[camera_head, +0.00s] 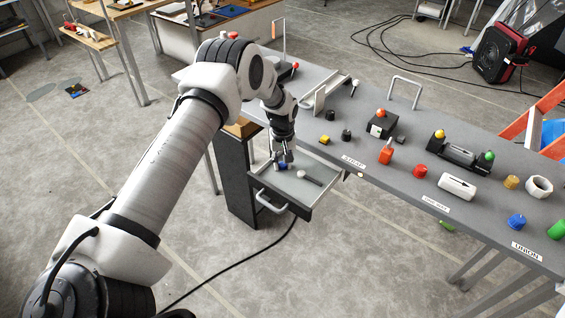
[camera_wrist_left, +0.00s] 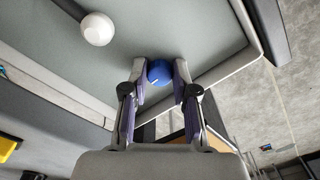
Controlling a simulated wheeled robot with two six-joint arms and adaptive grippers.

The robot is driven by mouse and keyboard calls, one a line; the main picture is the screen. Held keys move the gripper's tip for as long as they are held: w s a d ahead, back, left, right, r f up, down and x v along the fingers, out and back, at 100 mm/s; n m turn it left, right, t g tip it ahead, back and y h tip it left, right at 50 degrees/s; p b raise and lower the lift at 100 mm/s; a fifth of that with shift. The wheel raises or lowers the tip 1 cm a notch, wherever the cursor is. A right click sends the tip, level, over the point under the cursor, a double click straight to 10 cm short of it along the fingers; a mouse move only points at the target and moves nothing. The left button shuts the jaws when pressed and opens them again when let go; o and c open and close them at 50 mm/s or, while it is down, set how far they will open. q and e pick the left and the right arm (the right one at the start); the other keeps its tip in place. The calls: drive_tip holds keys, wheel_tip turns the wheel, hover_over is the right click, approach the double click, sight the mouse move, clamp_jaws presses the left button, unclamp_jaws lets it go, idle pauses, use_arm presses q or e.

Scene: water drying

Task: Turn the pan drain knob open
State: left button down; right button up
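The pan is an open drawer-like tray (camera_head: 318,202) with a grey floor and a front handle, at the table's near left edge. A blue knob (camera_wrist_left: 159,72) with a small white mark sits in it, near its rim in the left wrist view. My left gripper (camera_head: 283,163) points down over the pan. In the left wrist view its two fingers (camera_wrist_left: 160,85) lie on either side of the blue knob, very close to it. I cannot tell whether they press on it. In the head view the blue knob (camera_head: 281,166) is partly hidden by the fingers. My right gripper is not in view.
A white round knob (camera_wrist_left: 97,29) stands in the pan, apart from the fingers. The grey table (camera_head: 400,170) holds several fittings, including a red valve piece (camera_head: 386,154) and a white cylinder (camera_head: 457,186). A dark cabinet (camera_head: 238,180) stands left of the pan.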

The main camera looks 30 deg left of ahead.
use_arm(q)
drive_tip(key=shift+s+f+m, duration=0.15)
drive_tip(key=shift+f+m, duration=0.05)
drive_tip(key=shift+m, duration=0.1)
drive_tip(key=shift+m+b, duration=0.5)
drive_tip(key=shift+f+m+b, duration=0.1)
drive_tip(key=shift+m+b, duration=0.5)
drive_tip(key=shift+m, duration=0.6)
drive_tip(key=m+b, duration=0.1)
drive_tip(key=m, duration=0.3)
drive_tip(key=shift+s+a+m+b, duration=0.1)
drive_tip(key=shift+m+b, duration=0.2)
drive_tip(key=m+b, duration=0.1)
drive_tip(key=m, duration=0.3)
drive_tip(key=shift+m+b, duration=0.7)
drive_tip(key=shift+m, duration=2.1)
